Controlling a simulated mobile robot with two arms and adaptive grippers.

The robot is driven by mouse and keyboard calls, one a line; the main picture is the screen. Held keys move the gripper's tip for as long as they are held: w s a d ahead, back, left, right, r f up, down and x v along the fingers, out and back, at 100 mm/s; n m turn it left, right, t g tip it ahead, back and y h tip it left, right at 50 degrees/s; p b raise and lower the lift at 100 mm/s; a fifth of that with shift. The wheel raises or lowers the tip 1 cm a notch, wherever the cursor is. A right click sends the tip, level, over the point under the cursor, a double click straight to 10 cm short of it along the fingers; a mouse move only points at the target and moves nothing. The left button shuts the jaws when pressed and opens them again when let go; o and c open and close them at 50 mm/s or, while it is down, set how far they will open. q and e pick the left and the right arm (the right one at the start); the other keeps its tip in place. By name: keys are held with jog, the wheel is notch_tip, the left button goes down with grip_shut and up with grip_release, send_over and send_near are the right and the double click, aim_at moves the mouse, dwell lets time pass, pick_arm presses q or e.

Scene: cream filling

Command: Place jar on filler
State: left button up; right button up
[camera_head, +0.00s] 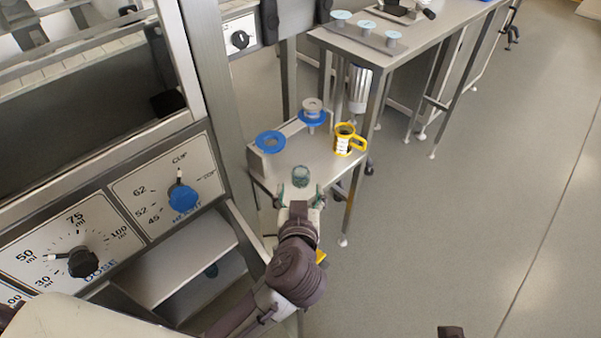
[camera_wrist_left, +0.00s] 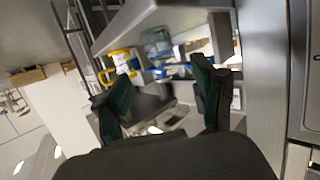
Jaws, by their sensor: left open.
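A small clear, bluish glass jar (camera_head: 301,176) stands near the front edge of a small metal table (camera_head: 325,168). It also shows in the left wrist view (camera_wrist_left: 156,42), beyond the fingers. My left gripper (camera_head: 300,192) is open and empty, close in front of the jar, with its fingers spread apart; whether they touch it is unclear. In the left wrist view its two dark green fingers (camera_wrist_left: 158,85) stand apart with nothing between them. The large metal machine at the left, which looks like the filler, has dose (camera_head: 83,262) and height (camera_head: 183,198) dials.
A blue disc (camera_head: 270,142), a blue ring piece (camera_head: 312,118) and a yellow-handled cup (camera_head: 346,140) stand behind the jar on the small table. A longer metal table (camera_head: 420,35) is farther back. Open floor (camera_head: 480,190) lies to the right.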

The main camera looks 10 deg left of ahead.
pick_arm(q)
jog(key=shift+p+v, duration=0.3)
jog(key=shift+v, duration=1.65)
pick_arm(e)
jog(key=shift+x, duration=1.65)
